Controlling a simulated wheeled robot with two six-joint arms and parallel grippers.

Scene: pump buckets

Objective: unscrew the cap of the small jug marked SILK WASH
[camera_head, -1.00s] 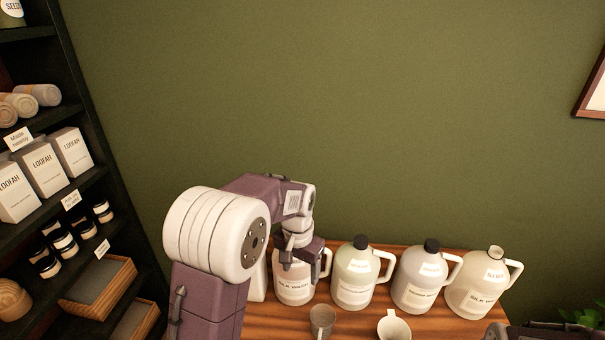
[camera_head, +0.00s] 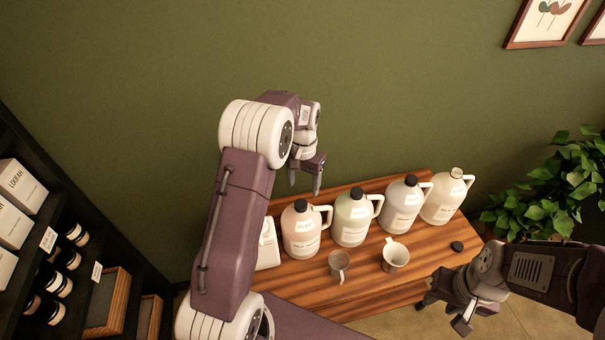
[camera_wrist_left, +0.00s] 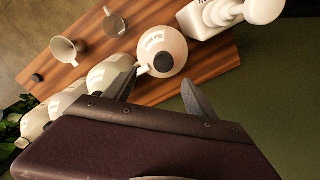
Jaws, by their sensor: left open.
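A pinkish jug (camera_head: 301,236) stands at the left of the jug row, its black cap (camera_head: 300,206) on its neck. Its label is too small to read surely now; in the earlier head view it seems to read SILK WASH. In the left wrist view the jug (camera_wrist_left: 176,42) and its cap (camera_wrist_left: 164,62) show just beyond the fingers. My left gripper (camera_head: 305,187) is open and empty above this jug; its fingers (camera_wrist_left: 160,78) are apart. My right gripper (camera_head: 443,314) is low at the right, fingers apart, empty, away from the jugs.
A greenish jug (camera_head: 351,222) and a pale jug (camera_head: 402,209), both black-capped, stand to the right. The far-right jug (camera_head: 440,205) is uncapped; a black cap (camera_head: 457,247) lies nearby. Two cups (camera_head: 395,257) stand in front. A white pump bottle (camera_wrist_left: 215,15) stands left of the pinkish jug.

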